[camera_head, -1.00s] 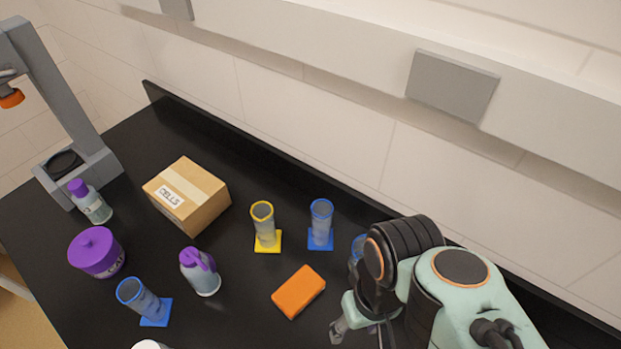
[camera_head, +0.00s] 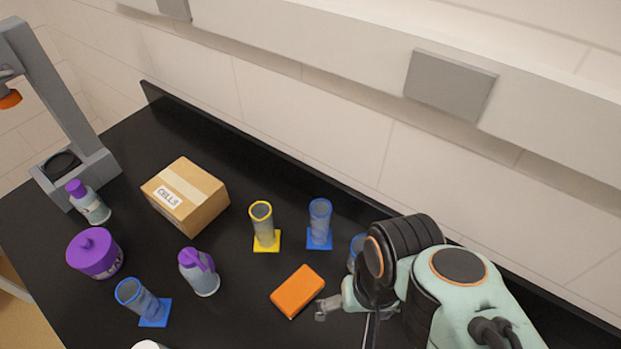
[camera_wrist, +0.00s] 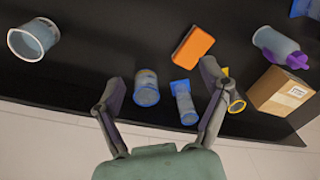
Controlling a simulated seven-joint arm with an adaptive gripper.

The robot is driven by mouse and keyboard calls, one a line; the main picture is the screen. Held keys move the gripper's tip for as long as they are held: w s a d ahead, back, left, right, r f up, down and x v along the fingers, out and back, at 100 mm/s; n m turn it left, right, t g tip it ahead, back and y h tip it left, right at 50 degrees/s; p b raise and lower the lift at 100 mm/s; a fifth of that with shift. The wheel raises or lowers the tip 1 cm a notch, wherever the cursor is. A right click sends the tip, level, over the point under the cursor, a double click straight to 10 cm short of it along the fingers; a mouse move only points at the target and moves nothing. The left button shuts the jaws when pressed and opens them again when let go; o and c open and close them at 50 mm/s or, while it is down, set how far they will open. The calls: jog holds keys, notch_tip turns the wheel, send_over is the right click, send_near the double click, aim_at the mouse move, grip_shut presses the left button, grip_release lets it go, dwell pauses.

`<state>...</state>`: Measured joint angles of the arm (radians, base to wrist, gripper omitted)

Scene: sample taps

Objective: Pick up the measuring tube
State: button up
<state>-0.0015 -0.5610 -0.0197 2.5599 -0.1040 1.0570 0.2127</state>
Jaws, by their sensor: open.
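Several clear measuring tubes stand on square feet. One has a yellow rim (camera_head: 263,225), one to its right has a blue rim (camera_head: 319,224), and another blue-rimmed tube (camera_head: 142,300) is at front left. The frames do not single one out. In the wrist view, the right-hand blue tube (camera_wrist: 185,104) and the yellow-rimmed tube (camera_wrist: 235,101) show near my right finger. My gripper (camera_wrist: 163,72) is open and empty. In the head view my gripper (camera_head: 347,317) is right of the orange block, partly hidden by my arm.
A blue-rimmed cup (camera_wrist: 146,90) appears between my fingers, beyond them. An orange block (camera_head: 298,291), a purple-topped bottle (camera_head: 200,274), a purple jar (camera_head: 95,255) and a cardboard box (camera_head: 187,198) stand left. A clear beaker (camera_wrist: 33,42) is at the wrist view's left.

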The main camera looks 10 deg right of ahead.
jog(key=w+d+r+m+t+h, duration=0.1)
jog(key=w+d+m+t+h, duration=0.6)
jog(key=w+d+m, duration=0.7)
jog(key=n+t+h, duration=0.3)
jog(key=n, duration=0.1)
send_over(317, 217)
jog(key=s+d, duration=0.1)
jog(key=d, duration=0.3)
notch_tip(317, 217, down, 6)
jog(key=a+f+n, duration=0.1)
jog(key=a+f, duration=0.1)
jog(key=s+a+f+n+y, duration=0.1)
jog(key=a+f+n, duration=0.1)
jog(key=f, duration=0.1)
jog(key=s+a+f+n+y, duration=0.1)
jog(key=a+f+n, duration=0.1)
jog(key=f, duration=0.1)
jog(key=shift+s, duration=0.2)
jog(key=x, duration=0.6)
jog(key=shift+w, duration=0.3)
jog(key=c, duration=1.2)
